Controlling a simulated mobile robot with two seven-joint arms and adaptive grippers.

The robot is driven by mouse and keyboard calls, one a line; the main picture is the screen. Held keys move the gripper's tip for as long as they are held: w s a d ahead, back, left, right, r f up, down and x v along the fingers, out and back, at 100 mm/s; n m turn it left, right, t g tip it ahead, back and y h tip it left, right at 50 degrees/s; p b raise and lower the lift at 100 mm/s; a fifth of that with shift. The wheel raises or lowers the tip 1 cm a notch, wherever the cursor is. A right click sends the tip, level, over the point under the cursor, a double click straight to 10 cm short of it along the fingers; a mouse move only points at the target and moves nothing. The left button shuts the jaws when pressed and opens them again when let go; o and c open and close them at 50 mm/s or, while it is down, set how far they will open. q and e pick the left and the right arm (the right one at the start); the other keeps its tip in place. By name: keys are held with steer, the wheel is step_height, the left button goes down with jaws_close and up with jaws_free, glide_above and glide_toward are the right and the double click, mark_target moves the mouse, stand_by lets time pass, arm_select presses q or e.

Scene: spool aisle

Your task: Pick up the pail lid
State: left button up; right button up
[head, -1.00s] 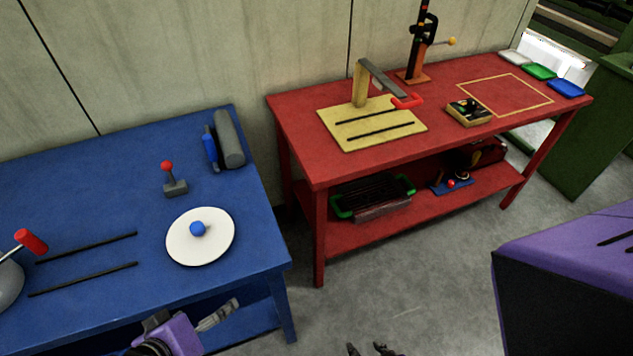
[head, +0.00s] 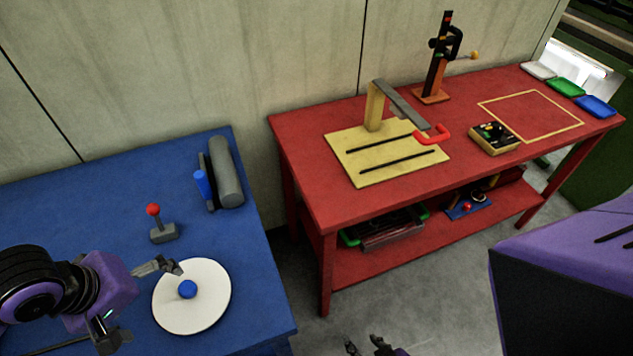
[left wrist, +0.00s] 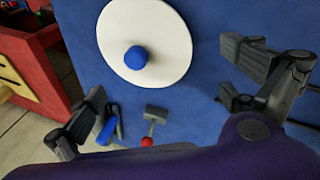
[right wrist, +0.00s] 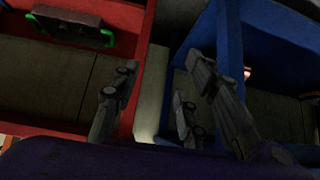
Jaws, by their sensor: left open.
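The pail lid is a white disc (head: 208,311) with a blue knob (head: 187,289), lying flat on the blue table. In the left wrist view the lid (left wrist: 172,58) and its knob (left wrist: 135,57) show at the top centre. My left gripper (head: 142,300) is open and empty, at the lid's left side in the head view, with one fingertip by the lid's upper left edge. Its fingers stand wide apart in the left wrist view, with the knob above the space between them. My right gripper (head: 366,346) is open and empty, low in front of the tables.
The blue table (head: 80,210) also holds a red-knobbed lever (head: 163,231) behind the lid and a grey cylinder (head: 226,172) with a blue part. The red table (head: 300,170) bears a yellow board with an arm (head: 365,165). Grey floor separates the tables.

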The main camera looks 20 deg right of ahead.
mark_target(180, 300)
arm_select(q)
steer(key=f, duration=0.1)
steer(key=d+f, duration=0.1)
steer(key=f, duration=0.1)
steer(key=shift+d, duration=0.1)
steer(key=x, duration=0.3)
steer(key=shift+w+d+f, duration=0.1)
steer(key=shift+d+f, duration=0.05)
steer(key=shift+f, duration=0.05)
steer(key=c, duration=1)
steer(key=shift+c, duration=1)
arm_select(e)
steer(key=shift+s+d+f, duration=0.15)
steer(key=shift+s+f, duration=0.2)
steer(key=shift+s, duration=0.25)
steer(key=shift+s+d+f, duration=0.15)
steer(key=shift+s+f, duration=0.15)
steer(key=shift+s, duration=0.25)
